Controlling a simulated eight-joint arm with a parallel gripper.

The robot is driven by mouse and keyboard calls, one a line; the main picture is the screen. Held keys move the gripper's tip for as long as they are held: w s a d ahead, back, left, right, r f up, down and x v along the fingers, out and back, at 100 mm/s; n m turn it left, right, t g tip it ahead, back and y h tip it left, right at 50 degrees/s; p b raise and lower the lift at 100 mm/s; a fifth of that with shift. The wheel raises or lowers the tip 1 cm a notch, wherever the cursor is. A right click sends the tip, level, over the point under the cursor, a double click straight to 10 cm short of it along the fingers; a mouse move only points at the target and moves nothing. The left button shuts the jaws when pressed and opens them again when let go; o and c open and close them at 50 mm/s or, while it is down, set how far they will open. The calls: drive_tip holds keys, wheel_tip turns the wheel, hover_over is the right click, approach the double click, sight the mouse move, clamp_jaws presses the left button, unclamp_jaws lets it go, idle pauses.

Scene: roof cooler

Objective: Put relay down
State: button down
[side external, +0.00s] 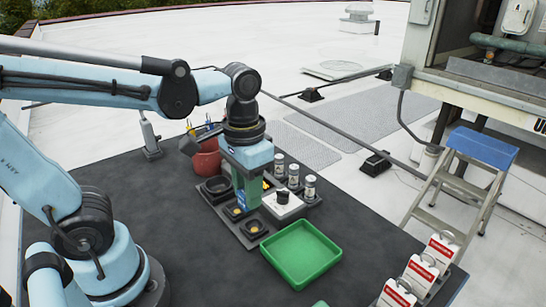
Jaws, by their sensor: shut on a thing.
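My gripper (246,198) points straight down over the dark parts tray (249,238), below its light-blue wrist. It is shut on the relay, which is small and mostly hidden among the green fingers. A small blue patch shows low at the fingers, and I cannot tell whether it belongs to the relay or the gripper. I also cannot tell whether the relay touches the tray. The tray has dark square compartments, some with small yellow pieces. A white block with a black knob (283,197) is just right of the gripper.
An empty green tray (301,254) lies in front, to the right. Several small jars (294,176) stand behind the white block. A reddish cup (206,160) with tools stands at the back left. Red-and-white tags (420,270) stand at the right table edge.

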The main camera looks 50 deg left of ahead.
drive_tip(key=shift+w+a+r, duration=0.1)
drive_tip(key=shift+w+r, duration=0.1)
drive_tip(key=w+a+n, duration=0.4)
drive_tip(key=a+n, duration=0.1)
drive_tip(key=a, duration=0.3)
drive_tip(key=w+a+n, duration=0.4)
drive_tip(key=a+n, duration=0.1)
drive_tip(key=a, duration=0.3)
drive_tip(key=s+a+f+n, duration=0.15)
drive_tip(key=a+n, duration=0.65)
drive_tip(key=a, duration=0.8)
drive_tip(key=f, duration=0.5)
drive_tip(key=shift+a+f, duration=0.35)
drive_tip(key=shift+f, duration=2.3)
drive_tip(key=shift+f, duration=0.15)
drive_tip(key=c, duration=0.8)
unclamp_jaws()
